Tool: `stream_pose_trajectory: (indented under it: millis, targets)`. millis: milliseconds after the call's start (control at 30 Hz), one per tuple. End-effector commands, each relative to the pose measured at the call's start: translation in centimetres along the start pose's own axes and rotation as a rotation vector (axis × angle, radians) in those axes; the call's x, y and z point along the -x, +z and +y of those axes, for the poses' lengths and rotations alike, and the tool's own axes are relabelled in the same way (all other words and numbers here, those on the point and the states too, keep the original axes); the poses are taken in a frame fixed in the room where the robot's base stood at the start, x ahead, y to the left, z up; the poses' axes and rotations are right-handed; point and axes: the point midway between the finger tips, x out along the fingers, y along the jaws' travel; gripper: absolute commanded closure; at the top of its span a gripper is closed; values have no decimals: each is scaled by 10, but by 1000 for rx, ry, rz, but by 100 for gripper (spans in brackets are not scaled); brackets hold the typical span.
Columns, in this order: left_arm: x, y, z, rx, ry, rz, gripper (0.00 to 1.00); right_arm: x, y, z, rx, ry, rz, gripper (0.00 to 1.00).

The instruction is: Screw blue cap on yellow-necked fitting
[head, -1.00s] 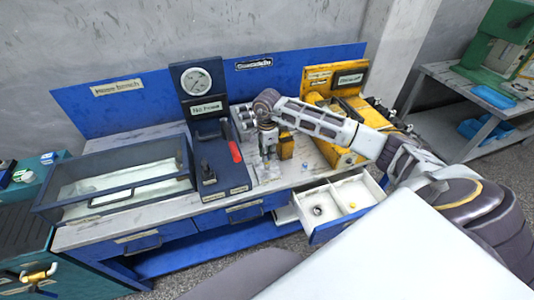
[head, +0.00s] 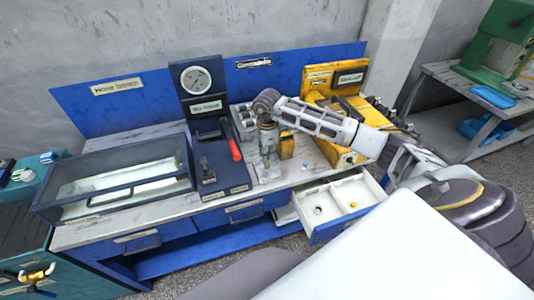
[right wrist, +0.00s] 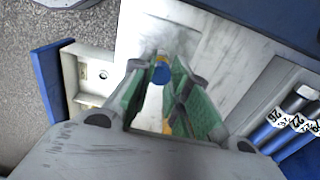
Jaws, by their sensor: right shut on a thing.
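My right gripper (head: 267,155) points down over the bench top, in front of the yellow block. In the right wrist view its green-padded fingers (right wrist: 160,80) stand on either side of the blue cap (right wrist: 160,73) and are shut on it. A pale grey part shows just beyond the cap. A bit of yellow shows lower between the fingers; I cannot tell whether it is the fitting's neck. The fitting itself is mostly hidden by the gripper. My left gripper is not in view.
An open drawer (head: 330,217) with small parts juts out at the front right. A tank (head: 115,185), a gauge panel (head: 196,80) and a red-handled lever (head: 235,150) stand to the left. A yellow station (head: 335,85) stands right.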

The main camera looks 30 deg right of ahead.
Motion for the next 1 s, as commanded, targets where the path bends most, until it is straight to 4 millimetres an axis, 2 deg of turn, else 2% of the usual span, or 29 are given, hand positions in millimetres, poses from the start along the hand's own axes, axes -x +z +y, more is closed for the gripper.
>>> stream_pose_trajectory:
  millis: [1000]
  targets:
    - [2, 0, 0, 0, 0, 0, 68, -6, 0, 3, -490, 9, 3, 100]
